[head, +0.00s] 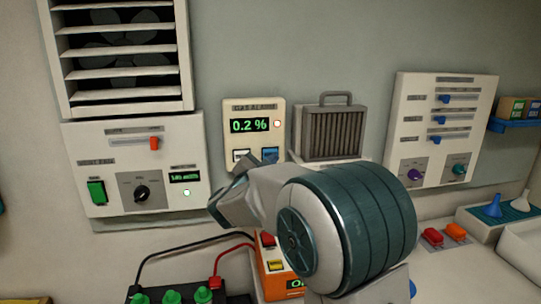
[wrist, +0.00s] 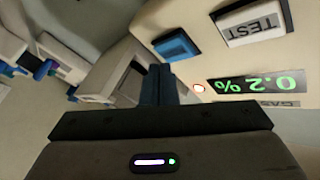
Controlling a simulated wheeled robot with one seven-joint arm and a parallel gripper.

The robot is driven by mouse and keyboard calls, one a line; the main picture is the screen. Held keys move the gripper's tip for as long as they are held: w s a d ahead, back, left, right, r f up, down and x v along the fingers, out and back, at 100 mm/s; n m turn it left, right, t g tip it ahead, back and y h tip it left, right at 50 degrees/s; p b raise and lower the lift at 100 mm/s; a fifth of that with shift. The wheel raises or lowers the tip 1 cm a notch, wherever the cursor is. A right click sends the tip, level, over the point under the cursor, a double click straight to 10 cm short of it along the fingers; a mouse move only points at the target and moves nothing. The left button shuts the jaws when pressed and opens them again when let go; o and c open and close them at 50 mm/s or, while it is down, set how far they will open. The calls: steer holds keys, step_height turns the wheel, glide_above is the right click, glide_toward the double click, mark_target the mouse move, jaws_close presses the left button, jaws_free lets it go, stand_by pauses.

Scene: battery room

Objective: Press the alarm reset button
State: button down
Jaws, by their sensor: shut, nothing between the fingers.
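The gas alarm box (head: 254,108) hangs on the wall in the head view, its display reading 0.2 %. A lit red lamp (head: 277,124) sits right of the display. Below are a white button (head: 241,155) and a blue button (head: 270,154). In the wrist view the box appears turned over, with the white button (wrist: 252,24) marked TEST and the blue button (wrist: 177,46) beside it. No label on the blue button is readable. My gripper (wrist: 158,70) is shut and empty, its tips close to the blue button; contact cannot be told. My arm hides the fingers in the head view.
A grey finned unit with a handle (head: 330,130) stands right of the alarm box. A vent control panel (head: 130,165) is at left, a slider panel (head: 440,130) at right. A battery with red and black cables (head: 180,292) and an orange device (head: 270,280) stand below.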

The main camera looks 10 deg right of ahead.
steer(key=shift+w, duration=0.1)
steer(key=shift+w, duration=0.35)
steer(key=shift+w, duration=0.4)
stand_by(0.7)
stand_by(0.4)
steer(key=shift+s+b, duration=0.4)
steer(key=shift+s, duration=0.4)
steer(key=shift+s, duration=0.1)
steer(key=s+b, duration=0.1)
steer(key=s, duration=0.4)
steer(key=shift+b, duration=0.3)
steer(key=shift+w, duration=0.1)
